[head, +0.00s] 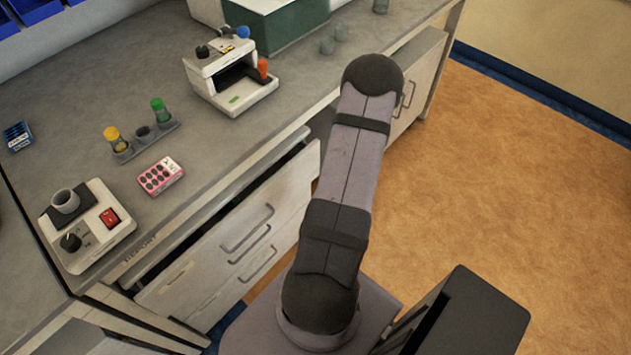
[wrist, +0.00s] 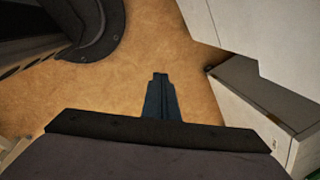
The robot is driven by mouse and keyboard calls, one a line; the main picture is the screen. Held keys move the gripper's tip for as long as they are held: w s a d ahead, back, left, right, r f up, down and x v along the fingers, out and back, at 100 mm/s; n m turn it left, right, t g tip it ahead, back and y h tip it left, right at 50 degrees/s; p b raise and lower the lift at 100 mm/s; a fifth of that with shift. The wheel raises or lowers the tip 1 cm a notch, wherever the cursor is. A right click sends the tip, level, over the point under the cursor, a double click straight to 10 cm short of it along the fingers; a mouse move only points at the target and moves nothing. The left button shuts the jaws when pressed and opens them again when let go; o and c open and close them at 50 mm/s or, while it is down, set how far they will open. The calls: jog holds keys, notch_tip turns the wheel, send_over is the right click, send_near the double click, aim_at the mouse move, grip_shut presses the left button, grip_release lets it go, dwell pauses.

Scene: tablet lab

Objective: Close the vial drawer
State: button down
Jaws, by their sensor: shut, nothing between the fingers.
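A pale drawer (head: 215,250) with a grey bar handle (head: 247,229) stands out from under the bench in the head view. A dark gap shows between its front and the bench edge, so it is at least partly open; its contents do not show. My gripper is hidden in the head view.
Open orange-brown floor (head: 510,170) lies to the right.

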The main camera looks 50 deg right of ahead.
jog(key=s+d+f+m+t+h+b, duration=0.15)
jog(key=s+d+f+h+b, duration=0.25)
jog(key=s+d+f+b, duration=0.95)
jog(key=n+t+y, duration=0.5)
jog(key=n+t, duration=0.5)
jog(key=t, duration=0.5)
send_near(307, 159)
jog(key=shift+m, duration=0.35)
jog(key=shift+w+f+p, duration=0.15)
jog(key=shift+w+p, duration=0.05)
jog(key=shift+w, duration=1.4)
jog(key=shift+w+f+p, duration=0.15)
jog(key=shift+w, duration=1.5)
jog(key=w+p, duration=0.1)
jog(key=w, duration=0.3)
jog(key=shift+w, duration=0.3)
jog(key=shift+w+r, duration=0.1)
jog(key=shift+r, duration=0.1)
